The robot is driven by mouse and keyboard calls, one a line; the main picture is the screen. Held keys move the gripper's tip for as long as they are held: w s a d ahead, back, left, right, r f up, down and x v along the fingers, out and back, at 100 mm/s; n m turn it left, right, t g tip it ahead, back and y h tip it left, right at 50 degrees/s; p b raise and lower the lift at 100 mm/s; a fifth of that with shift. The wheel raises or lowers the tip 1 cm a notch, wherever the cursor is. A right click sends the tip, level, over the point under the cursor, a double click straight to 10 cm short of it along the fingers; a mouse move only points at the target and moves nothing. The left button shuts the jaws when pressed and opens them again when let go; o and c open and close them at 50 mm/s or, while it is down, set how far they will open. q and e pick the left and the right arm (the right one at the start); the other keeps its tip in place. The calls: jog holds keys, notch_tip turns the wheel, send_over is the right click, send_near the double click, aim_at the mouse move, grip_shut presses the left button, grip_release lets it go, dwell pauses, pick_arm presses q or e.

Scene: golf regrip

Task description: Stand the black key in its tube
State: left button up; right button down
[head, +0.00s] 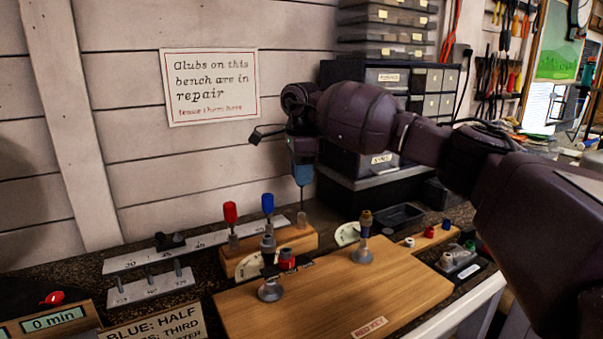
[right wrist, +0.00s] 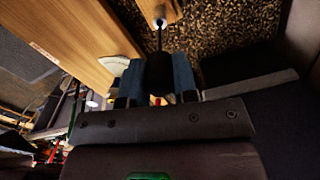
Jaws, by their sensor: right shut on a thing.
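My right gripper (head: 303,176) hangs above the wooden key block (head: 306,240), fingers pointing down. In the right wrist view its blue fingers are shut on the black key's handle (right wrist: 158,78). The key's thin dark shaft runs from the handle toward the round mouth of a metal tube (right wrist: 160,22). That tube (head: 302,219) stands at the right end of the block, below the gripper. The shaft lines up with the tube; I cannot tell whether its tip is inside. A red-handled key (head: 230,213) and a blue-handled key (head: 267,204) stand upright to the left. My left gripper is not in view.
A wooden board (head: 335,290) with two upright metal stands lies in front of the block. A black tray (head: 400,215) is to the right. A numbered metal rail (head: 135,262) is to the left. A drawer cabinet (head: 380,175) stands behind my right arm.

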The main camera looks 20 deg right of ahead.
jog(key=shift+f, duration=2.2)
dwell(1.4)
jog(key=c, duration=0.8)
grip_release()
notch_tip(320, 180, up, 11)
jog(key=shift+f, duration=0.1)
dwell(0.4)
